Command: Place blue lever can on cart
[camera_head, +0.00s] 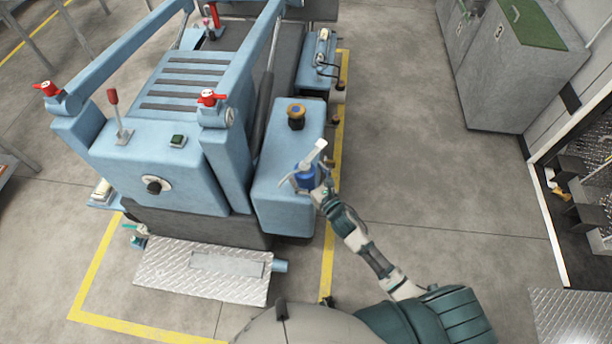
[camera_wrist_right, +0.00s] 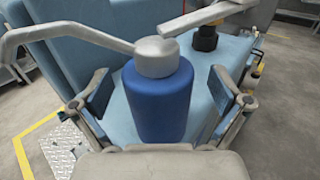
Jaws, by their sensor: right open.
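The blue lever can (camera_head: 305,178) has a blue body with a grey top and lever. It stands on the blue side surface of the cart (camera_head: 270,206). In the right wrist view the can (camera_wrist_right: 158,103) is upright between the spread fingers of my right gripper (camera_wrist_right: 160,95). Gaps show between the can and both finger pads, so the gripper is open around it. In the head view my right gripper (camera_head: 318,190) is at the can, and its fingers are partly hidden. My left gripper is not in view.
A black and yellow cap (camera_head: 296,116) sits behind the can on the same surface. The cart's blue body and red-handled levers (camera_head: 208,98) rise to the left. A metal step plate (camera_head: 200,271) lies in front. Grey bins (camera_head: 512,70) stand at the right, with clear floor between.

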